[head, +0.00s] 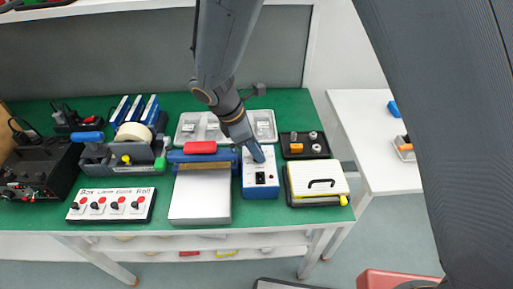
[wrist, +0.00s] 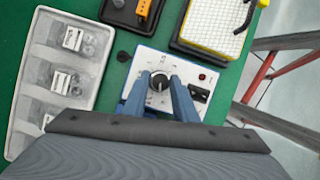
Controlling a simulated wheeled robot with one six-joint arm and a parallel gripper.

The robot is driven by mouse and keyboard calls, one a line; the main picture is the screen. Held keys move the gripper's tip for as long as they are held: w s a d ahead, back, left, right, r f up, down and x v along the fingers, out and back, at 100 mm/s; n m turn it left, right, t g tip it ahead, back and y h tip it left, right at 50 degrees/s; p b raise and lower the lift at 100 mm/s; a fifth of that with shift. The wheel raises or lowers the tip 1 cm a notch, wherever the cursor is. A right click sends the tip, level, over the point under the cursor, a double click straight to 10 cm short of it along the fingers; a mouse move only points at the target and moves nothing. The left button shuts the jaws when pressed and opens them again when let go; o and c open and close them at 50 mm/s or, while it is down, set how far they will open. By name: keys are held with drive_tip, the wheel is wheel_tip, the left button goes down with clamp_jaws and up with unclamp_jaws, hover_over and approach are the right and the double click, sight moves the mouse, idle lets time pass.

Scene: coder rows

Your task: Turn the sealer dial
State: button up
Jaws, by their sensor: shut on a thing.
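The sealer's control box (head: 262,184) is a white-faced box with blue sides on the green bench, in the middle right of the head view. In the wrist view the box (wrist: 193,67) shows its white face with marks around a dark round dial (wrist: 159,82) with a light pointer line. My gripper (wrist: 160,80) points down at the box, its two blue fingers on either side of the dial and shut on it. In the head view my gripper (head: 256,154) hides the dial. A black switch (wrist: 200,92) and a small red light (wrist: 202,77) sit beside it.
The sealer (head: 201,190) with a red handle stands left of the box. A yellow-edged white case (head: 318,179) and a black tray (head: 304,145) are close on the right. A grey parts tray (head: 264,124) lies behind. A white side table (head: 375,140) stands further right.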

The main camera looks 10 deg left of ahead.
sight(248, 156)
drive_tip(key=m+g, duration=0.1)
drive_tip(key=m, duration=0.1)
drive_tip(key=m+g+p, duration=0.1)
drive_tip(key=m, duration=0.2)
drive_tip(key=shift+w+h, duration=0.15)
drive_tip(key=shift+h, duration=0.15)
drive_tip(key=shift+m, duration=0.3)
drive_tip(key=o, duration=1)
drive_tip(key=shift+o, duration=0.2)
drive_tip(key=b+v, duration=0.1)
drive_tip(key=v, duration=0.7)
drive_tip(key=shift+w+d, duration=0.1)
drive_tip(key=shift+d, duration=0.05)
